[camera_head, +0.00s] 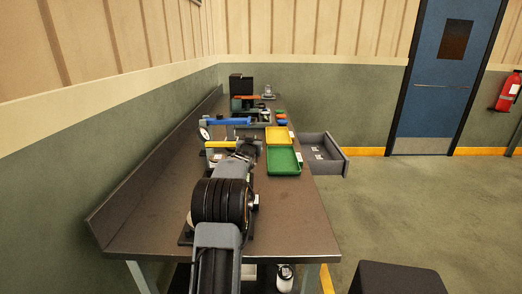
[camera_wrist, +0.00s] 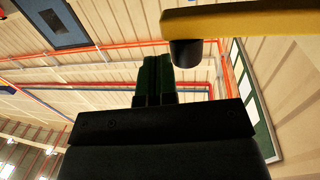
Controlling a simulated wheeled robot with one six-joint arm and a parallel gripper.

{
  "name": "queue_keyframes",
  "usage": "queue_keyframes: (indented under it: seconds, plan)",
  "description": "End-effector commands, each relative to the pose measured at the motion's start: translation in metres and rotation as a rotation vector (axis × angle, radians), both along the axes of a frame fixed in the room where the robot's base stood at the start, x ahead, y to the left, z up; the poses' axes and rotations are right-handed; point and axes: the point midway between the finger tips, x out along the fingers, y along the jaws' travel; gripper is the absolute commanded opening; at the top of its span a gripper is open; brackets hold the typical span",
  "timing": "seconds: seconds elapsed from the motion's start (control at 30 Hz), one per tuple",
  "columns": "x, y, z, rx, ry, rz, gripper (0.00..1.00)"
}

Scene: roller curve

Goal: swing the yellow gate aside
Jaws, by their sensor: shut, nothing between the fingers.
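The yellow gate shows as a thin yellow bar (camera_head: 219,144) on the workbench in the head view, just left of the end of my arm. In the wrist view a yellow bar (camera_wrist: 255,20), which looks like the gate, crosses the upper right, with a dark round stub (camera_wrist: 186,53) under its left end. My gripper (camera_wrist: 158,60) points up in that view with its dark green fingers together and empty. The fingertips are just left of the stub; I cannot tell whether they touch it. In the head view my arm hides most of the gripper and the gate's right end.
The long workbench (camera_head: 160,195) is bare at its left and near parts. A green tray (camera_head: 284,161) and a yellow tray (camera_head: 278,135) lie right of the arm. An open grey drawer (camera_head: 330,155) juts out on the right. A blue bar (camera_head: 228,121) stands behind the gate.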

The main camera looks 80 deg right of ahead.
Motion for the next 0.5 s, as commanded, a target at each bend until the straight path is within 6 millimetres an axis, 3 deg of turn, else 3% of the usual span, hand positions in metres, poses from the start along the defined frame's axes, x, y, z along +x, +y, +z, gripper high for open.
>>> queue_keyframes:
  seconds: [0.23,0.5]
  plan:
    - [-0.012,0.031,-0.008,0.000,0.001,0.007,0.00]
    - [-0.053,0.073,-0.001,0.002,0.002,0.000,0.00]
